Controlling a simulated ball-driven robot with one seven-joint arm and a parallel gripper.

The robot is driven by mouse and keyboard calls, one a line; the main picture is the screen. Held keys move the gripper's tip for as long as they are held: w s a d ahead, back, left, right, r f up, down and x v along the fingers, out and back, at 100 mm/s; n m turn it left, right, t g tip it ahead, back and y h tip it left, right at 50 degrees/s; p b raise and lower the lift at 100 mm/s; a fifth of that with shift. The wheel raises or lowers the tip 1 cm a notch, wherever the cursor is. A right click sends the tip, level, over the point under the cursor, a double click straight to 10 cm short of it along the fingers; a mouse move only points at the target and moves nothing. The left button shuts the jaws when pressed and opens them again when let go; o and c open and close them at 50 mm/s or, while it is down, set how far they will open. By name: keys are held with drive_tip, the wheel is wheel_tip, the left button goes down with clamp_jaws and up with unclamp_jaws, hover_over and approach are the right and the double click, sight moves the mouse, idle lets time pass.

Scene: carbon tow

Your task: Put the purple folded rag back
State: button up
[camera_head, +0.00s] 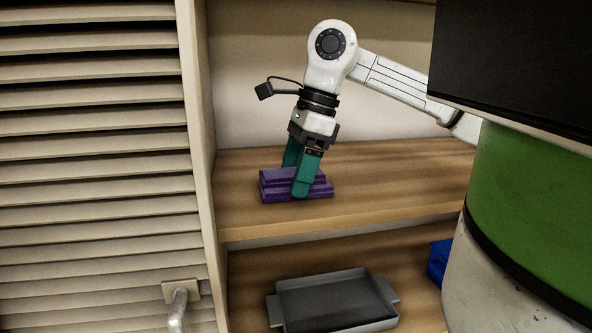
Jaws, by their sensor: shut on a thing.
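The purple folded rag (272,191) sits on the upper wooden shelf, near the shelf's left side. It looks like a stack of flat folded layers. My gripper (298,178) points down over it with teal fingers. One finger stands at the front of the rag and the other behind it, and the gripper is shut on the rag. The front finger hides part of the rag's middle. The rag appears to rest on the shelf board; I cannot tell whether there is a small gap under it.
The upper shelf (400,185) is clear to the right of the rag. A grey tray (335,302) with side handles stands on the lower shelf. A blue object (438,262) is partly hidden at right. A louvred door (95,160) with a handle (178,305) stands at left.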

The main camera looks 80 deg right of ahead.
drive_tip(key=shift+f, duration=0.2)
drive_tip(key=o, duration=0.9)
drive_tip(key=shift+r, duration=0.1)
drive_tip(key=v, duration=1.2)
drive_tip(key=shift+r+p, duration=0.15)
drive_tip(key=shift+p, duration=0.25)
